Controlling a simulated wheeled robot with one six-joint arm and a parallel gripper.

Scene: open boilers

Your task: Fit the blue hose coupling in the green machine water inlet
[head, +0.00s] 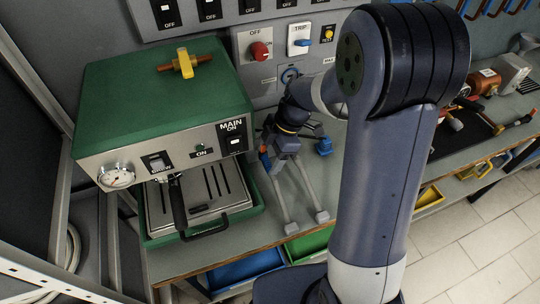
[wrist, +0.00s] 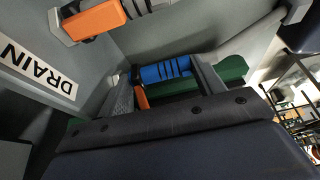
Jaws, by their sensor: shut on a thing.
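The green machine (head: 150,95) stands on the bench at the left, with a gauge and a steel front. My gripper (head: 268,155) is just right of its side. In the wrist view my gripper (wrist: 165,85) is shut on the blue hose coupling (wrist: 166,72), which lies across between the two grey fingers. An orange piece (wrist: 141,97) shows beside the coupling. Green surface (wrist: 234,68) shows beyond the fingers in the wrist view. I cannot make out the water inlet, or whether the coupling touches it.
A DRAIN label (wrist: 38,72) and an orange handle (wrist: 95,20) are close by in the wrist view. Grey bars (head: 310,190) lie on the bench below my gripper. A switch panel (head: 278,45) stands behind. Blue (head: 248,270) and green (head: 308,244) bins sit under the front edge.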

